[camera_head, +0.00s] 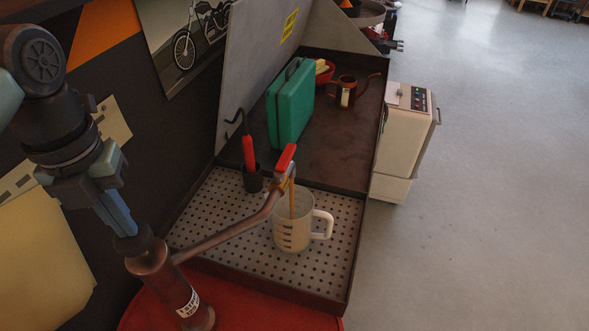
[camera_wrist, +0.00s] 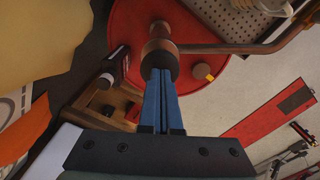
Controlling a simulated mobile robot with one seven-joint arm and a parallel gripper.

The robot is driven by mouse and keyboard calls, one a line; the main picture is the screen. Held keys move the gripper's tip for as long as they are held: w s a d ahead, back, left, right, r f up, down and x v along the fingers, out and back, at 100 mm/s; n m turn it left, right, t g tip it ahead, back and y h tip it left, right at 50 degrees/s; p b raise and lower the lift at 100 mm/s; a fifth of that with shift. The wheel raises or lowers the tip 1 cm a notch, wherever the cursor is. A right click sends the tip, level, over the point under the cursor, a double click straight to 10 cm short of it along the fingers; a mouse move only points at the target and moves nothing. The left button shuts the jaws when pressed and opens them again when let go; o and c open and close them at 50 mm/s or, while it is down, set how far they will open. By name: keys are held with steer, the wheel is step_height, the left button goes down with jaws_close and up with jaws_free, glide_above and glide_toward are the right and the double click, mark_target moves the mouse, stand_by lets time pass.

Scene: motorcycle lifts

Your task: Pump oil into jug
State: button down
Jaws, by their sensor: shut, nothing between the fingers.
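The brown oil pump (camera_head: 150,257) stands upright on a red drum (camera_head: 250,312). Its long spout reaches right to a red lever (camera_head: 285,158) above the jug. The translucent jug (camera_head: 290,236) stands upright on the perforated tray, its handle to the right. A thin amber stream of oil (camera_head: 291,203) runs from the spout end down into the jug. The oil level is hard to make out. My gripper (camera_head: 127,230) is shut and empty, pointing down at the pump's top. In the wrist view its blue fingertips (camera_wrist: 158,75) overlap the pump top (camera_wrist: 159,52); contact is unclear.
The perforated tray (camera_head: 215,212) also holds a dark cup (camera_head: 252,181) with a red-handled tool. Behind are a green case (camera_head: 290,105) and an oil can (camera_head: 346,92). A white machine (camera_head: 405,140) stands right of the bench. The floor at right is clear.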

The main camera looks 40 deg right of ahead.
steer(key=shift+s+f+b, duration=0.1)
steer(key=shift+f+b, duration=0.25)
steer(key=shift+f, duration=0.65)
steer(key=shift+r, duration=0.2)
steer(key=shift+r+p, duration=2)
steer(key=shift+r, duration=1.55)
steer(key=shift+f, duration=0.2)
